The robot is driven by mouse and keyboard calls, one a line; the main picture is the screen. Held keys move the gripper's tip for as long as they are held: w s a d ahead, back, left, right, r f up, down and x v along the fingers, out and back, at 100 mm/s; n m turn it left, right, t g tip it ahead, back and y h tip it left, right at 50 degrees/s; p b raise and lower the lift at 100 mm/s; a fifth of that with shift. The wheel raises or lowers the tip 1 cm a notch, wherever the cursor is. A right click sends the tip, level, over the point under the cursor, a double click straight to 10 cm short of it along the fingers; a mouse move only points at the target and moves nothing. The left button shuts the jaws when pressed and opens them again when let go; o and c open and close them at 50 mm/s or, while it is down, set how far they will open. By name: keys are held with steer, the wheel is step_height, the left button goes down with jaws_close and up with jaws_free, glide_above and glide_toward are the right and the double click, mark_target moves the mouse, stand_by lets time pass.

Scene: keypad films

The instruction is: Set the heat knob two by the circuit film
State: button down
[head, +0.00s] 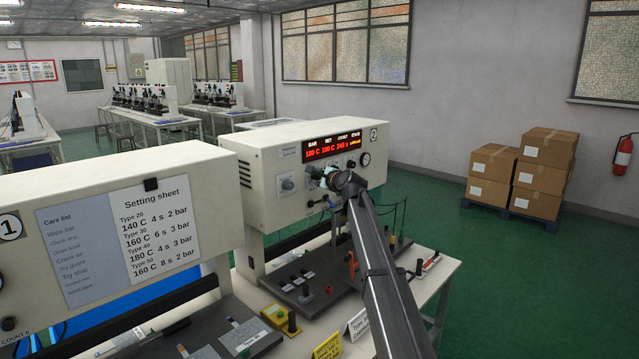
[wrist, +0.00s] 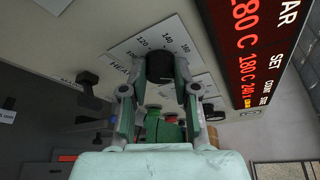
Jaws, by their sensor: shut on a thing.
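In the wrist view my gripper (wrist: 159,85) has its two fingers closed on either side of a black knob (wrist: 160,67). The knob's plate (wrist: 118,55) bears a partly hidden label starting "HEA" and a scale with 120 and 140 among its marks. In the head view my gripper (head: 328,178) is at the front of machine two (head: 262,178), and hides the knob. The red display (head: 332,147) reads about 180 C, 180 C and 240 s. I cannot tell which film on the benches is the circuit film.
The setting sheet (head: 155,225) on machine one lists Types 20, 30, 40 and 50 with temperatures, times and pressures. A yellow card (head: 328,347) and a white card (head: 358,324) stand at the bench front. A pressure gauge (head: 366,159) is right of my gripper.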

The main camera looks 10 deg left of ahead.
steer(key=f+n+t+b, duration=0.1)
steer(key=n+b, duration=0.1)
steer(key=b, duration=0.4)
steer(key=shift+f, duration=0.1)
steer(key=n+t+b, duration=0.1)
steer(key=n+b, duration=0.1)
steer(key=b, duration=0.2)
steer(key=shift+y+b, duration=0.3)
steer(key=n+b, duration=0.1)
steer(key=b, duration=0.3)
steer(key=shift+n+t, duration=0.3)
steer(key=shift+n, duration=0.1)
steer(key=shift+b, duration=0.6)
steer(key=shift+r+n+b, duration=0.3)
steer(key=shift+n+b, duration=0.1)
steer(key=shift+b, duration=0.05)
steer(key=c, duration=0.9)
jaws_free()
steer(key=shift+o, duration=0.2)
